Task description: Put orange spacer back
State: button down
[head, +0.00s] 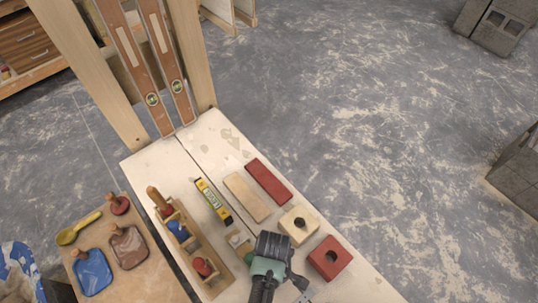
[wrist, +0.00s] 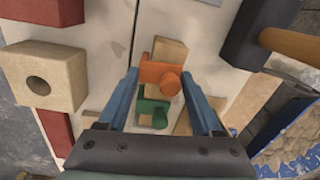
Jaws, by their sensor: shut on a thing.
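My gripper (wrist: 160,76) has its two blue fingers on either side of an orange spacer (wrist: 152,73) with a round knob, and is shut on it. I cannot tell how high it is above the worktop. A green spacer (wrist: 153,110) and a pale wooden block (wrist: 170,50) show close to the orange one in the wrist view. In the head view my dark and green wrist (head: 268,258) hides the orange spacer. A wooden caddy (head: 181,252) stands to its left, with blue and red knobbed pieces in it.
On the worktop (head: 205,140) lie a yellow level (head: 213,201), a pale bar (head: 247,196), a red bar (head: 268,182), and beige (head: 299,226) and red (head: 330,258) blocks with holes. A board (head: 165,285) with knobbed pads is left. A dark-headed, wooden-handled tool (wrist: 258,35) is near the fingers.

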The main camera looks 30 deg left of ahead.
jog(key=shift+s+f, duration=0.55)
jog(key=shift+f, duration=0.1)
grip_release()
jog(key=shift+w, duration=0.25)
jog(key=shift+r, duration=0.1)
jog(key=shift+w+r, duration=0.1)
jog(key=shift+r, duration=0.2)
notch_tip(320, 180, up, 12)
jog(key=p, duration=0.1)
jog(key=shift+w, duration=0.25)
jog(key=shift+r, duration=0.1)
